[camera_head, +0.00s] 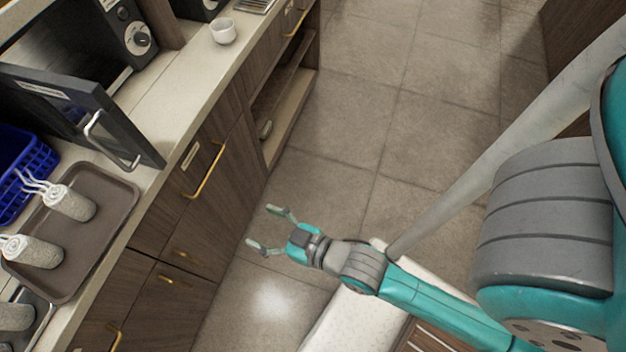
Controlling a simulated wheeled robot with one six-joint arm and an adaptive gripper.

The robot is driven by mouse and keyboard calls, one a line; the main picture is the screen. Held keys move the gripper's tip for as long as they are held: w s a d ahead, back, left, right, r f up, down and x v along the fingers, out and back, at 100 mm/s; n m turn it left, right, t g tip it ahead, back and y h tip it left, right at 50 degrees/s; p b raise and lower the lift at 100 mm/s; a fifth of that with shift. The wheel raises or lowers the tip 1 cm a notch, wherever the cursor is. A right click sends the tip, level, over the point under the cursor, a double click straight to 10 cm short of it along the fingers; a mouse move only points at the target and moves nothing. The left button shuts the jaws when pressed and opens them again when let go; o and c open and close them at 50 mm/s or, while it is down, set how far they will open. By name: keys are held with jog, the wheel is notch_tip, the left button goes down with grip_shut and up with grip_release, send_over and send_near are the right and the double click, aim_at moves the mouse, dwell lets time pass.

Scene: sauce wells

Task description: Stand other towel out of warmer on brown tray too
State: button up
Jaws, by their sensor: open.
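My gripper (265,228) is open and empty, out over the floor, right of the counter and apart from everything.
A blue basket (38,160) stands left of the tray. A white cup (223,31) is farther along the counter. Drawers with brass handles (205,172) line the counter front. The floor is clear.

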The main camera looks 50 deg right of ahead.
jog(key=s+d+r+h, duration=0.1)
jog(key=s+d, duration=0.1)
jog(key=s, duration=0.7)
jog(key=s+d+r+m+h, duration=0.1)
jog(key=s+d+r, duration=0.1)
jog(key=s, duration=0.7)
jog(key=shift+s+d+r+m, duration=0.3)
jog(key=shift+d, duration=0.1)
